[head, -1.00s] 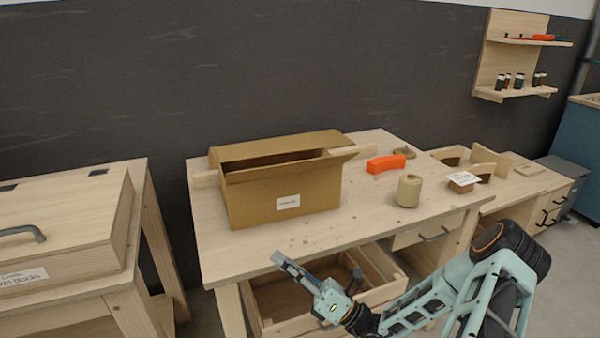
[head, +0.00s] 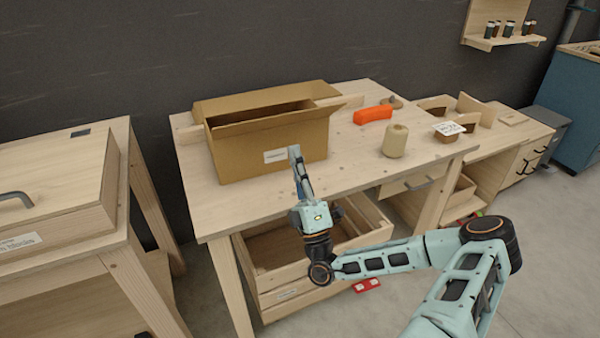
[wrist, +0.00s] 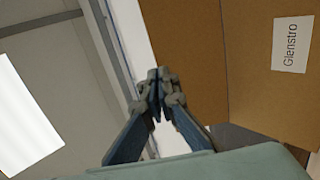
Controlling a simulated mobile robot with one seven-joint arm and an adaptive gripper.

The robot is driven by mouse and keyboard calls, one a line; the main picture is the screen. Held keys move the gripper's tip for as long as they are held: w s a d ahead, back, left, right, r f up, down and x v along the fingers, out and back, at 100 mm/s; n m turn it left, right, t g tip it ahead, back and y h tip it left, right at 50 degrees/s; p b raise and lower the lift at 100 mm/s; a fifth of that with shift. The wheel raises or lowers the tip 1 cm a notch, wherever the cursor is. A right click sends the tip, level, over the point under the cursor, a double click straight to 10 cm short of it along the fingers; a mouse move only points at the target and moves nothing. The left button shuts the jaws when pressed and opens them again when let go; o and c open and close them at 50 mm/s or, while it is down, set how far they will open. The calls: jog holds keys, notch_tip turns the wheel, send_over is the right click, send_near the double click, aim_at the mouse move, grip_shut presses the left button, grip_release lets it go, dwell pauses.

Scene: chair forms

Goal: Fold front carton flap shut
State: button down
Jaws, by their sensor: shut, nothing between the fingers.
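The brown carton (head: 236,153) stands on the wooden workbench with a white label on its front. Its top is open in the head view. Contact with the carton cannot be told.
On the workbench (head: 345,170), right of the carton, are an orange tool (head: 373,114) and a beige cylinder (head: 395,141).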

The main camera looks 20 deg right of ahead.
aim_at(285, 116)
jog(key=x, duration=0.6)
jog(key=shift+w+r, duration=0.3)
jog(key=shift+r, duration=0.15)
jog(key=shift+r+p, duration=0.25)
jog(key=shift+p, duration=0.65)
jog(key=shift+w+g, duration=0.1)
jog(key=shift+g, duration=0.2)
jog(key=shift+r+p, duration=0.2)
jog(key=shift+p, duration=0.8)
